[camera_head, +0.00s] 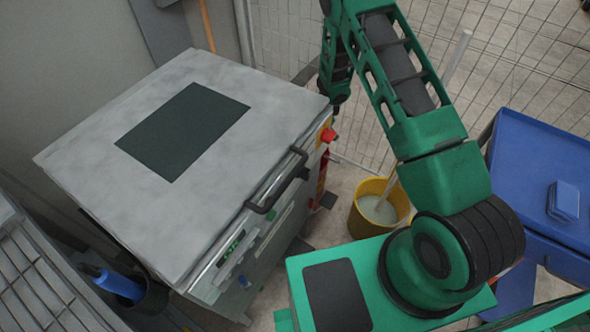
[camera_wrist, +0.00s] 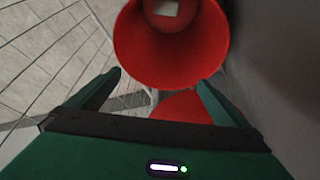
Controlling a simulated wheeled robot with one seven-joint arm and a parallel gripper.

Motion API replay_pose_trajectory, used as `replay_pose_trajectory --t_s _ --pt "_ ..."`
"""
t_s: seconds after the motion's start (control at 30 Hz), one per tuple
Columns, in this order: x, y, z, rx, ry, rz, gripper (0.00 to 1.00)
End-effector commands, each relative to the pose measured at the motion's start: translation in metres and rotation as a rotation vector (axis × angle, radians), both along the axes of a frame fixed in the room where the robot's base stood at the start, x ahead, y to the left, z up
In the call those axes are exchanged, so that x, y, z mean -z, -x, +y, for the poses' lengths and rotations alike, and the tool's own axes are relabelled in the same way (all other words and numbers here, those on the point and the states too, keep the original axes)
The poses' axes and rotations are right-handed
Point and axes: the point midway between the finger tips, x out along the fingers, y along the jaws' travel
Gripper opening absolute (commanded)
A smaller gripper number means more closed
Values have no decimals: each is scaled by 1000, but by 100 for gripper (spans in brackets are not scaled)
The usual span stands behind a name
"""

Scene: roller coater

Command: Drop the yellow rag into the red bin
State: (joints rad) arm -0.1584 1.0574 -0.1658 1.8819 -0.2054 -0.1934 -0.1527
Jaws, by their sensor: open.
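The red bin (camera_wrist: 168,62) fills the upper middle of the wrist view, with its round open mouth facing the camera. A small whitish patch lies deep inside it. My gripper (camera_wrist: 160,88) is open, its two dark green fingers apart with nothing between them, and the bin's rim shows beyond the fingertips. In the head view my arm reaches down behind the cabinet's far corner and the fingertips are hidden. I see no yellow rag in either view.
A grey-topped cabinet (camera_head: 95,150) with a black handle stands at the left. A yellow bucket (camera_head: 362,218) with whitish contents is on the floor. A blue cart (camera_head: 535,160) stands at the right. A wire mesh fence (camera_head: 480,80) runs behind. Another red surface (camera_wrist: 183,108) lies below the bin.

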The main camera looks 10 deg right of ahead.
Motion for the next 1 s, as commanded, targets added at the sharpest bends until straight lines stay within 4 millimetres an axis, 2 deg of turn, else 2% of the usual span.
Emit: replay_pose_trajectory --t_s 0.03,0.2,0.4,1.0 --pt "-11 3 -1 1 -1 -2 99" --pt "-37 13 -4 0 0 -1 99" --pt "-56 22 -6 0 0 0 99" --pt "-62 24 -7 0 0 1 99"
